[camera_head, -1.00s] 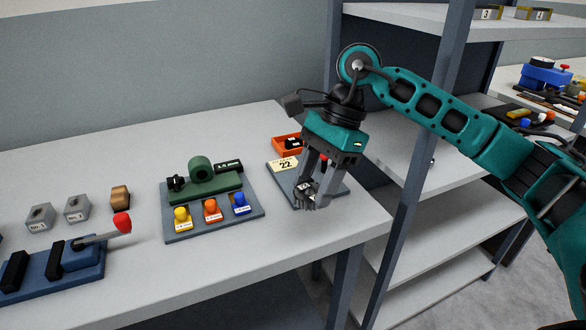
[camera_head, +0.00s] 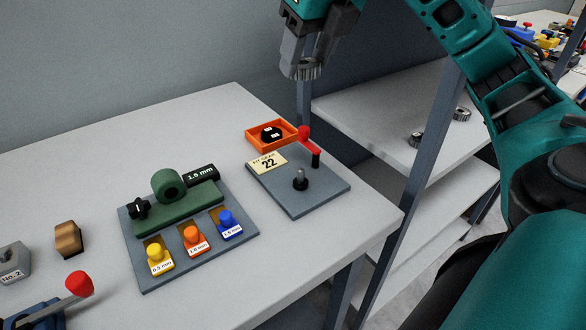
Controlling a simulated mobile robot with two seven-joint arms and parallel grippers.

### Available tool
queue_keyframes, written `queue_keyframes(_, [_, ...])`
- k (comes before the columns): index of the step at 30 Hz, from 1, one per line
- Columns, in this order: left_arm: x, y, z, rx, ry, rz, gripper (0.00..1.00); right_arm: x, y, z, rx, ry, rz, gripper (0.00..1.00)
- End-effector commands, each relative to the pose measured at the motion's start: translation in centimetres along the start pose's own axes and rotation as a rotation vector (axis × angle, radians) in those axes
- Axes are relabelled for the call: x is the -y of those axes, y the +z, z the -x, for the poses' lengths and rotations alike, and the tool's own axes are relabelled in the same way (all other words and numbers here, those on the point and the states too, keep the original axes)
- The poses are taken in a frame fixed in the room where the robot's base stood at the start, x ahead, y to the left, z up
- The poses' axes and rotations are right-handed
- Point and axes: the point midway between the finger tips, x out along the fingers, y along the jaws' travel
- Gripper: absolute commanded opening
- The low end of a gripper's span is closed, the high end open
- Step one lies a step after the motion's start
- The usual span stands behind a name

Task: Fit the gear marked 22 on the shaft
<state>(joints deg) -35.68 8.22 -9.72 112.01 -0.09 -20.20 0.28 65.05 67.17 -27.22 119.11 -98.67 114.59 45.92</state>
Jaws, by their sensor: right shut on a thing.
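My right gripper (camera_head: 305,62) is at the top of the view, shut on a grey metal toothed gear (camera_head: 308,71). It holds the gear well above and behind the shaft board. No number can be read on the gear. The shaft (camera_head: 300,175) is a short upright metal pin on a dark base, standing bare on a grey board (camera_head: 306,203). A cream card (camera_head: 268,163) on that board reads "FIT GEAR 22". My left gripper is out of view.
A red-knobbed lever (camera_head: 304,134) with a black post stands behind the shaft. An orange tray (camera_head: 257,146) holds a black part. A green fixture (camera_head: 178,206) with coloured knobs sits left. Two gears (camera_head: 416,140) (camera_head: 461,114) lie on the right shelf. A shelf upright (camera_head: 413,170) stands right.

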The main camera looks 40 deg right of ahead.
Motion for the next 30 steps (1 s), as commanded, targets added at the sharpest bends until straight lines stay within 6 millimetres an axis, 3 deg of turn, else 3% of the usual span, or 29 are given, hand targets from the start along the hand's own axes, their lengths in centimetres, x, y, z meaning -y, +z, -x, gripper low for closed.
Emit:
queue_keyframes(4, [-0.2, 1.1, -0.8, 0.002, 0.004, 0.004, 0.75, 0.1, -1.4, -3.1, -0.008, -0.006, -0.007, 0.17])
queue_keyframes(15, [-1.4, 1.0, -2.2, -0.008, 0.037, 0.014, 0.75, 0.1, -5.1, -11.9, -0.007, -0.005, -0.005, 0.17])
queue_keyframes(30, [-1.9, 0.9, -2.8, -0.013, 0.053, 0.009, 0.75, 0.1, -7.4, -17.6, -0.004, -0.003, -0.004, 0.17])
